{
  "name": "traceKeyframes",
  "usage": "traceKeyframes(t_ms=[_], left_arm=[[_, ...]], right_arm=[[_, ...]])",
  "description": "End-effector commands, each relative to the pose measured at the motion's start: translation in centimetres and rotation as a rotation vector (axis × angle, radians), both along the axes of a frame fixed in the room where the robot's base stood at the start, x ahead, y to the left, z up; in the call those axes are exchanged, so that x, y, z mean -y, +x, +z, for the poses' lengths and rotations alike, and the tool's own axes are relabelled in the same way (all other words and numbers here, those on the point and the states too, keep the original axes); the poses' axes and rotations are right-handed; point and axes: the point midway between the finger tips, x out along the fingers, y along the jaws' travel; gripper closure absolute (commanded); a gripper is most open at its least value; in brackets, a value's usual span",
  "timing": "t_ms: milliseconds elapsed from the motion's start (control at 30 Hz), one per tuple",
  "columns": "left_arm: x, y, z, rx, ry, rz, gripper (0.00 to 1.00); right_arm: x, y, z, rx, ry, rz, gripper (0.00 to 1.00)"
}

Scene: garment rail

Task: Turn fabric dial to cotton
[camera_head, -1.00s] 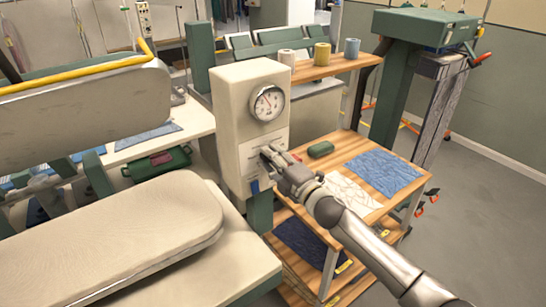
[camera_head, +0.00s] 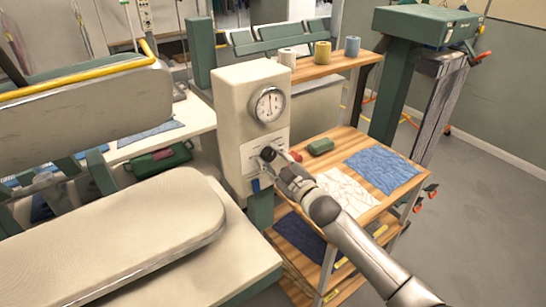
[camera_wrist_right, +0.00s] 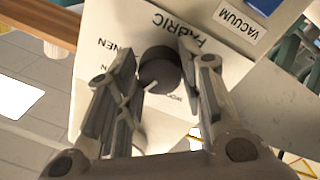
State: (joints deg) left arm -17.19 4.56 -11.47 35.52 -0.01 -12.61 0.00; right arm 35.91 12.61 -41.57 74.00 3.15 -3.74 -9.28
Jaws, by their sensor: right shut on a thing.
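The fabric dial (camera_wrist_right: 158,70) is a dark round knob on the cream control box. It also shows in the head view (camera_head: 268,153), below the gauge. My right gripper (camera_wrist_right: 158,75) has a finger on each side of the dial and is shut on it; in the head view the gripper (camera_head: 276,163) reaches the box from the lower right. The dial's white mark points to the lower left in the wrist view. The word FABRIC and partly hidden labels, one ending in NEN, surround the dial upside down. The fingers cover other lettering. My left gripper is not in view.
A round gauge (camera_head: 268,104) sits above the dial on the box (camera_head: 232,100). A VACUUM label (camera_wrist_right: 240,20) is beside the dial panel. The padded pressing board (camera_head: 120,235) lies left of the box. A wooden cart (camera_head: 350,145) with cloths stands close on the right.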

Motion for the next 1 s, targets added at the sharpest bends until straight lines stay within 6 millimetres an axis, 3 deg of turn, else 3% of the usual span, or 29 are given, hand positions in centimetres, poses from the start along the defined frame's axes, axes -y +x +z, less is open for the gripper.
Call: traceKeyframes(t_ms=[400,933,967,1000], left_arm=[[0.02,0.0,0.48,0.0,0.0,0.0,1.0],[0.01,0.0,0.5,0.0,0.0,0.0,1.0],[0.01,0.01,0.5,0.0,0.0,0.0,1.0],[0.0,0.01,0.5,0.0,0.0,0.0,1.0]], right_arm=[[-0.03,-0.06,-0.19,-0.108,0.142,-0.001,0.88],[-0.04,-0.08,-0.26,-0.122,0.16,-0.001,0.88],[-0.04,-0.08,-0.26,-0.122,0.16,-0.001,0.62],[-0.04,-0.08,-0.25,-0.122,0.16,-0.001,0.57]])
